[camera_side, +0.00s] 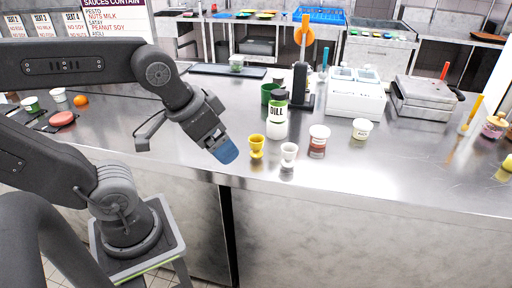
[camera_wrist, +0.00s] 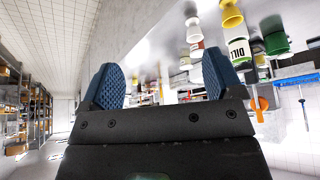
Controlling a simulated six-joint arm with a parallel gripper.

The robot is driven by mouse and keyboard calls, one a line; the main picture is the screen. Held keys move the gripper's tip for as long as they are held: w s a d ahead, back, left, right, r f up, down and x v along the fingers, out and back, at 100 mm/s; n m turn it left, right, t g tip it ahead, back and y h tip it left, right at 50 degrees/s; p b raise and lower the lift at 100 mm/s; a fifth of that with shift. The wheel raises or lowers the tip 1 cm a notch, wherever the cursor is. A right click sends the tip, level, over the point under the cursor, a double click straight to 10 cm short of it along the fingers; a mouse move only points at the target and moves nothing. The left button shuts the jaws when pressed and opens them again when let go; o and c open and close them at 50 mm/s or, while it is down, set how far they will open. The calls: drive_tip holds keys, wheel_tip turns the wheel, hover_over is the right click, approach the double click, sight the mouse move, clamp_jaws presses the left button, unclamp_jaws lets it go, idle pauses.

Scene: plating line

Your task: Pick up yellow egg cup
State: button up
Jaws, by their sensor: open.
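The yellow egg cup (camera_side: 257,146) stands upright on the steel counter near its front edge. A white egg cup (camera_side: 289,153) stands just to its right. My gripper (camera_side: 224,150) is just left of the yellow egg cup and apart from it, with its blue fingertips pointing down. In the wrist view my gripper (camera_wrist: 162,85) is open and empty between its two blue fingers. The yellow egg cup (camera_wrist: 231,15) shows there at the top right, outside the fingers, and the white egg cup (camera_wrist: 194,31) shows left of it.
A white DILL jar (camera_side: 277,122) stands close behind the yellow egg cup. Two small labelled tubs (camera_side: 319,136) (camera_side: 362,128) stand to the right. A green cup (camera_side: 268,94) and a dark stand (camera_side: 301,88) are further back. The counter's front right (camera_side: 420,170) is clear.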

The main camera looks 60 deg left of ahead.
drive_tip(key=shift+c, duration=0.7)
drive_tip(key=m+g, duration=0.6)
drive_tip(key=m, duration=1.4)
hover_over(257, 144)
drive_tip(key=w+a, duration=0.1)
drive_tip(key=a, duration=0.1)
wheel_tip(257, 144, down, 5)
wheel_tip(257, 144, down, 8)
drive_tip(key=shift+w+d+f, duration=0.1)
drive_tip(key=shift+w+d, duration=0.05)
drive_tip(key=shift+f, duration=2.6)
drive_tip(key=shift+c, duration=0.4)
